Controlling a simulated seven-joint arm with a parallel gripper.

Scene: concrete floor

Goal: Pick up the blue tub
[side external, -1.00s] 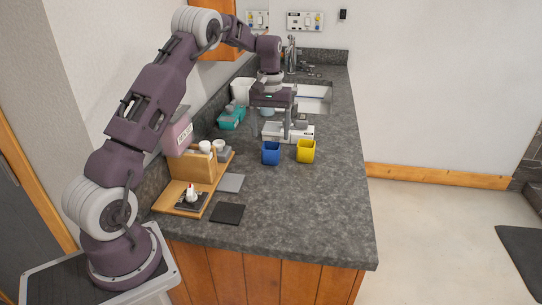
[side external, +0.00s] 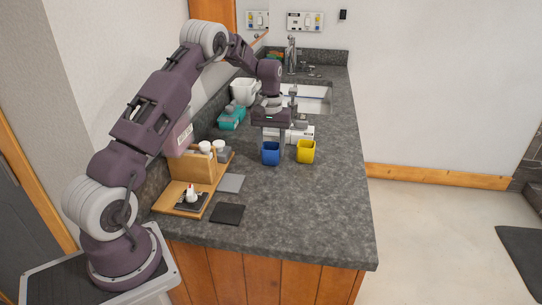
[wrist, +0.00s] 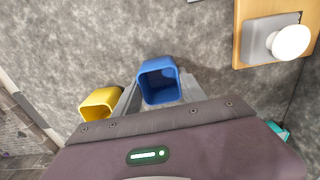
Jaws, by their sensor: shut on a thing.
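The blue tub (side external: 270,154) is a small open-topped square container near the middle of the grey counter, left of the yellow tub (side external: 306,152). My gripper (side external: 270,143) is over it from above and shut on it. In the wrist view the blue tub (wrist: 158,82) sits between the two grey fingers, one on each side, with its open top toward the camera. The tub looks upright and appears to rest on the counter. The fingertips are partly hidden by the tub.
The yellow tub stands close to the right in the side view. A white scale-like box (side external: 299,133) is behind. A wooden rack (side external: 193,167) with white-topped items stands left, beside a grey tile (side external: 229,183) and a black tile (side external: 227,214). The front-right counter is clear.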

